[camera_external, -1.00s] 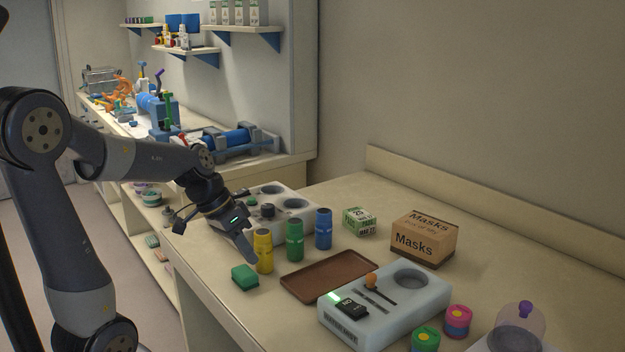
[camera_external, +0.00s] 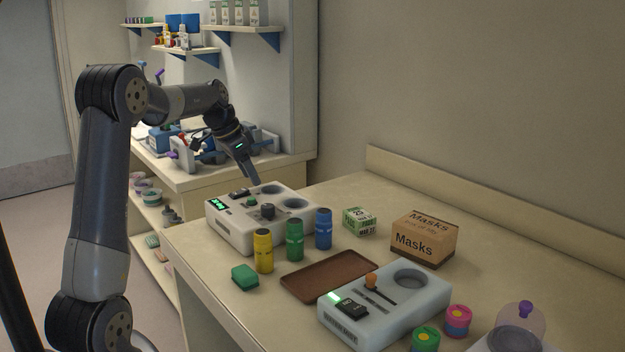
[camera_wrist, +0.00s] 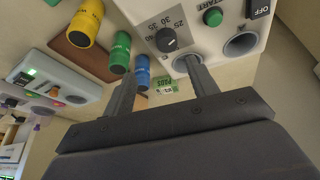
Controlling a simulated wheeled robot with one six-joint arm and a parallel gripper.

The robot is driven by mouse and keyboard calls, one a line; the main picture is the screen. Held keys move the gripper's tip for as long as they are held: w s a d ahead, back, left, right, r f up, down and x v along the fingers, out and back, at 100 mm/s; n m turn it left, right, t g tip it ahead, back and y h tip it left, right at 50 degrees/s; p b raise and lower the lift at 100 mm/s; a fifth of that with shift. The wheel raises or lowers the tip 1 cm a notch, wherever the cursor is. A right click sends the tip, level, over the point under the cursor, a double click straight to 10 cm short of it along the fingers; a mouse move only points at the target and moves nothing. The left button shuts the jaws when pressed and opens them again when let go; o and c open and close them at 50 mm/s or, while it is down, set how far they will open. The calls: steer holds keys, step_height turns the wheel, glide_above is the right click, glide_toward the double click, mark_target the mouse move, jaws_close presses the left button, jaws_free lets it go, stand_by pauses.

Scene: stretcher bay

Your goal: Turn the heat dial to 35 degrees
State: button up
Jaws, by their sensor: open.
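The heat dial is a black knob (camera_external: 267,211) on top of the white warmer (camera_external: 237,232), which stands at the left end of the counter. In the wrist view the dial (camera_wrist: 166,40) has 25, 30 and 35 printed beside it; its exact setting is hard to read. My gripper (camera_external: 255,181) is above the far side of the warmer, pointing down, apart from the dial. In the wrist view my open, empty gripper (camera_wrist: 160,72) has its fingers just below the dial in the picture, one overlapping a round well (camera_wrist: 187,62).
The warmer also has a green button (camera_wrist: 212,17), an OFF switch (camera_wrist: 260,8), a green-lit display (camera_external: 217,204) and two wells. Yellow (camera_external: 263,251), green (camera_external: 294,240) and blue (camera_external: 323,229) bottles stand close in front. A brown tray (camera_external: 330,275) and masks box (camera_external: 424,239) lie further right.

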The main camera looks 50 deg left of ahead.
mark_target(267, 205)
steer(key=x, duration=0.3)
steer(key=p+x, duration=0.1)
steer(key=x, duration=0.3)
steer(key=a+x, duration=0.1)
steer(key=x, duration=0.2)
steer(key=shift+w+f, duration=0.3)
steer(key=c, duration=1)
steer(key=shift+o, duration=0.2)
